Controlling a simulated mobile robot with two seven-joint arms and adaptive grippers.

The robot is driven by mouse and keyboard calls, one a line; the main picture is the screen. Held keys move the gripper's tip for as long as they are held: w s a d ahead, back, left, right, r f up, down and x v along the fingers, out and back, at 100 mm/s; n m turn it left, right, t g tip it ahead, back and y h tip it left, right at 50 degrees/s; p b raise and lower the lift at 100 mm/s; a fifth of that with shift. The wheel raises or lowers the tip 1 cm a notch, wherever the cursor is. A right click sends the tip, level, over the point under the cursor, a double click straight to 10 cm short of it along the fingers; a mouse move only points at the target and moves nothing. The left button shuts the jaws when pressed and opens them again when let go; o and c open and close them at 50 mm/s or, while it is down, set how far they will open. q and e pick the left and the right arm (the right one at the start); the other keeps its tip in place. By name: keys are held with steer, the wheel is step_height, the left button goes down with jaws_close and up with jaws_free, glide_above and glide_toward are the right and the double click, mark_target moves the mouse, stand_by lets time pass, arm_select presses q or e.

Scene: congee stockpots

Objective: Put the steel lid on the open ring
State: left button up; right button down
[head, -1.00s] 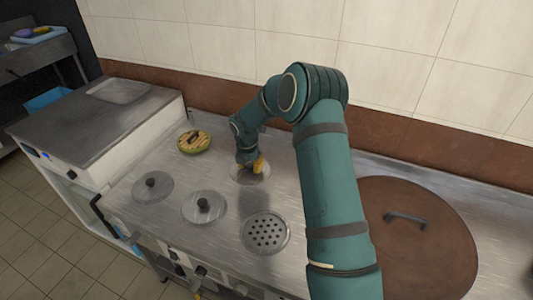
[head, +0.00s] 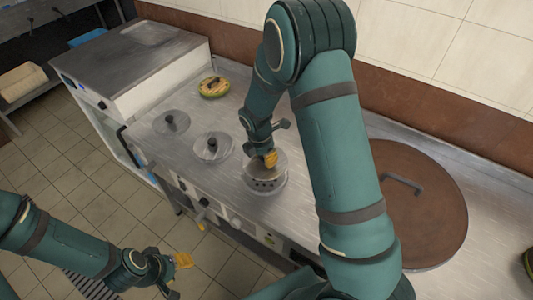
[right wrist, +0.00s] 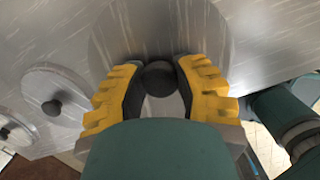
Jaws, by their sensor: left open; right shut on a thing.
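The steel lid (head: 252,166) is a round metal disc with a dark knob (right wrist: 160,78). My right gripper (head: 269,160) is shut on that knob, with a yellow finger on each side of it in the right wrist view. The disc (right wrist: 125,35) spreads out beneath the fingers there. The open ring (head: 266,187), with its dark holes, lies under the lid; its front part shows and the rest is hidden. I cannot tell whether the lid touches it. My left gripper (head: 180,275) is open and empty, low at the left over the floor.
Two more knobbed lids, one nearer (head: 212,147) and one farther left (head: 171,122), lie on the stove top. A round yellow-green item (head: 214,87) is behind them. A large brown lid (head: 425,215) covers the right side. The tiled wall bounds the back.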

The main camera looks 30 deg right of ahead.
mark_target(265, 168)
steer(key=shift+f+b, duration=1.85)
steer(key=shift+f, duration=0.75)
steer(key=shift+f+b, duration=0.3)
steer(key=shift+f, duration=0.35)
steer(key=c, duration=1)
jaws_free()
steer(key=shift+r, duration=0.1)
